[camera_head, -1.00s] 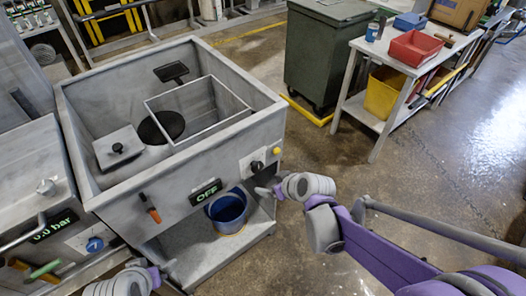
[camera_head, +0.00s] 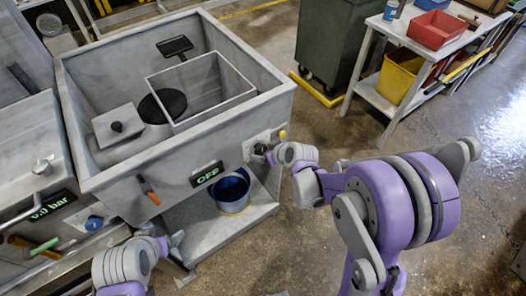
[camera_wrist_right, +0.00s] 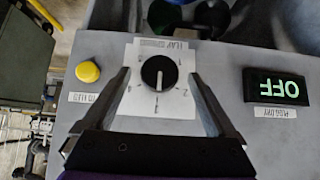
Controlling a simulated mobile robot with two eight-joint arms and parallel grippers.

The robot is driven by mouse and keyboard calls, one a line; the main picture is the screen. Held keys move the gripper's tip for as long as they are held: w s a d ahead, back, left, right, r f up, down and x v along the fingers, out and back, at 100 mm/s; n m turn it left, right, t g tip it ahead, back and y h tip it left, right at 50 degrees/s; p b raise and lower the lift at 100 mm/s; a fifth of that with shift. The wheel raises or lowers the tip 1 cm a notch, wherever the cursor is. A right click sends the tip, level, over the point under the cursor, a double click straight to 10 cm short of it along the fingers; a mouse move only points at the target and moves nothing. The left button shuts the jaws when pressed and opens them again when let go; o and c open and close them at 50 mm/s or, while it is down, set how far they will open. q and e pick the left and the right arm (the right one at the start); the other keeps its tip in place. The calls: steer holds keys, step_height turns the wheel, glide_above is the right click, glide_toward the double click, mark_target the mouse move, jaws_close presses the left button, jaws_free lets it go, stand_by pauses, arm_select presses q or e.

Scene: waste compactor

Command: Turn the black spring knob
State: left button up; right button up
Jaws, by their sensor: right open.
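The black knob (camera_wrist_right: 159,73) sits on a white label plate with printed numbers in the right wrist view; its white pointer line points down in that picture. In the head view the knob (camera_head: 260,149) is on the machine's front panel, partly hidden by my right gripper (camera_head: 271,155). My right gripper (camera_wrist_right: 160,78) is open, with one finger on each side of the knob and a visible gap to it on both sides. How far the fingertips are from the panel is unclear. My left gripper (camera_head: 172,242) is low in front of the machine, away from the knob; its opening is unclear.
A yellow button (camera_wrist_right: 88,71) and a green OFF display (camera_wrist_right: 276,87) flank the knob. Below the display, a blue bucket (camera_head: 232,190) stands on the lower shelf. An orange-handled lever (camera_head: 148,191) is farther left.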

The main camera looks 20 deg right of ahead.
steer(key=shift+x, duration=1)
steer(key=c, duration=1.4)
steer(key=shift+o, duration=0.2)
